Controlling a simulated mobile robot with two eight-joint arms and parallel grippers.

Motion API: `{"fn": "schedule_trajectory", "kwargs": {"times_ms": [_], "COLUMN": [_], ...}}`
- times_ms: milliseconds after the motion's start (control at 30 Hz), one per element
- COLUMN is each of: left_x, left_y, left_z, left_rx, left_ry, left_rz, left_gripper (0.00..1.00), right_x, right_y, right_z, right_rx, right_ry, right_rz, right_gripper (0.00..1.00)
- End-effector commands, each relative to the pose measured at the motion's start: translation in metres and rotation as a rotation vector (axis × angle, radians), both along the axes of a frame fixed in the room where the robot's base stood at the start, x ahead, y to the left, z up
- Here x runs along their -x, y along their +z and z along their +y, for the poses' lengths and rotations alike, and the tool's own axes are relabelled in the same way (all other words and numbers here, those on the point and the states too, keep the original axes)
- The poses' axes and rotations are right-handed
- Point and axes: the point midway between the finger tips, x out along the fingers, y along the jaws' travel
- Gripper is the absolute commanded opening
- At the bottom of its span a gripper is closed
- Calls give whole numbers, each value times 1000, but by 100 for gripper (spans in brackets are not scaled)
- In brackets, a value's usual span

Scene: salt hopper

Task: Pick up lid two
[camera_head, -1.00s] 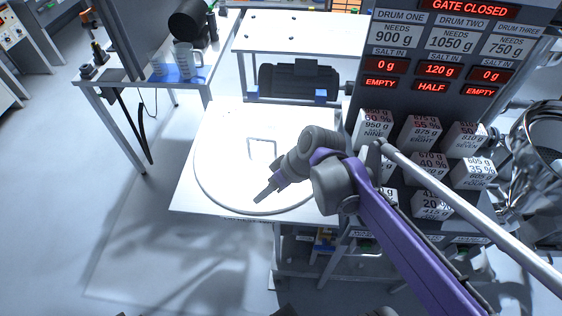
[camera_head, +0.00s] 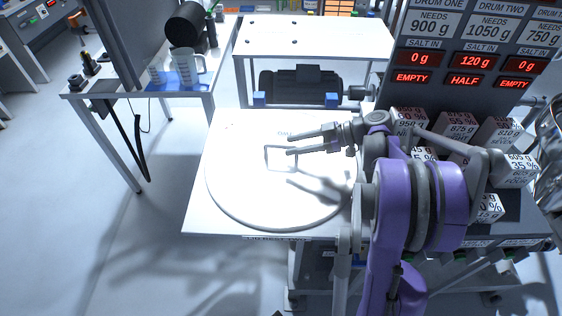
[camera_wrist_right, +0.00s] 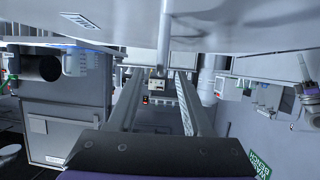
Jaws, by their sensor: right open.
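A large round white lid (camera_head: 235,195) lies flat on the white table. A thin rectangular grey handle (camera_head: 268,157) stands up near its middle. Faint lettering above the handle is too pale to read in the head view. My right gripper (camera_head: 290,142) is open and empty, its two fingers pointing left over the lid, at the handle. I cannot tell whether they touch it. In the right wrist view, both fingers of my right gripper (camera_wrist_right: 158,85) reach forward, apart. A pale surface (camera_wrist_right: 115,30) marked with a small label fills the top. My left gripper is not in view.
Behind the table stand a dark motor (camera_head: 300,88) and a white bench (camera_head: 315,38). A measuring jug (camera_head: 188,72) is on the left bench. Labelled white blocks (camera_head: 462,130) sit right, beside my arm, under the sign panel (camera_head: 470,60). Floor at left is clear.

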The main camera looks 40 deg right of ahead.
Motion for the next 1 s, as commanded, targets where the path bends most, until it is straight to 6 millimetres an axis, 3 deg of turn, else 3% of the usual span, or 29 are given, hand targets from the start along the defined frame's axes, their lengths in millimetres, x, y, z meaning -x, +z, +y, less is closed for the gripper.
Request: {"fn": "schedule_trajectory", "kwargs": {"times_ms": [267, 567, 867, 900, 1000], "left_x": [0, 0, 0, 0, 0], "left_y": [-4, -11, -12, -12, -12], "left_z": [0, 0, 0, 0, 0], "left_rx": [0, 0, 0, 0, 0], "left_ry": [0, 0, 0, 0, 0], "left_rz": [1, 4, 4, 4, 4], "left_gripper": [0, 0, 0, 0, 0], "right_x": [-15, -45, -49, -49, -49], "right_y": [-9, -27, -28, -28, -28], "right_z": [16, 46, 49, 49, 49], "right_rx": [-1, 0, 0, 0, 0], "right_ry": [3, 3, -1, -1, -1], "right_rz": [1, 2, 1, 1, 1], "right_gripper": [50, 50, 50, 48, 30]}}
